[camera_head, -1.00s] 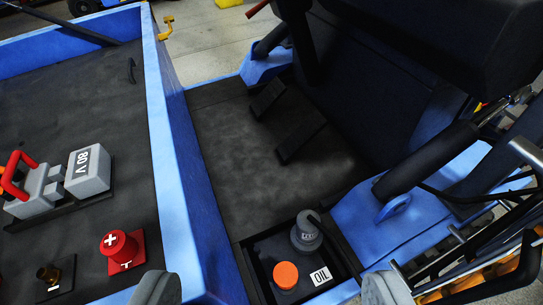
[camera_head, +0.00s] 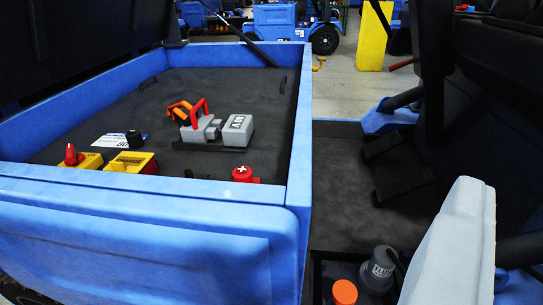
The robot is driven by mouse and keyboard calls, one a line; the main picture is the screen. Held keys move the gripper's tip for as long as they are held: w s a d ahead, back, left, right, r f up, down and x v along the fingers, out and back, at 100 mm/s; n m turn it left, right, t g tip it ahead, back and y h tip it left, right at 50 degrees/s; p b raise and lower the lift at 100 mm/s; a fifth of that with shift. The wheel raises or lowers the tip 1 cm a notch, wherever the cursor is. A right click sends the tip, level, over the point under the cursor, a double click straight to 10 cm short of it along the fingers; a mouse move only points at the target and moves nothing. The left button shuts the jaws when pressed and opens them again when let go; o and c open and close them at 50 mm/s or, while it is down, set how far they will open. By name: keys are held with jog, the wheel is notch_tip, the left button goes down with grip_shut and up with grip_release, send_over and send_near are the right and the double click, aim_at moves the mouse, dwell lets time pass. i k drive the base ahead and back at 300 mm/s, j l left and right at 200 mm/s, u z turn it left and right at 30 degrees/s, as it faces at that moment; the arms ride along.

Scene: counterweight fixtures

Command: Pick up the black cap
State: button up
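A small black knob-like cap (camera_head: 133,138) shows at the left inside the blue-walled bay, behind a yellow box and beside a white label. I cannot tell for certain that it is the black cap. A dark grey cap with lettering (camera_head: 380,268) stands in the recess at the bottom right.
The blue bay wall (camera_head: 130,187) stands in front of the bay. Inside are a red knob (camera_head: 71,156), a yellow box (camera_head: 130,162), a grey connector (camera_head: 238,130) with a red handle and a red plus cap (camera_head: 243,174). An orange cap (camera_head: 345,292) is beside the dark grey cap.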

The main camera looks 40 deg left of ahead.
aim_at(133, 137)
jog(key=u, duration=1.85)
jog(key=z, duration=0.45)
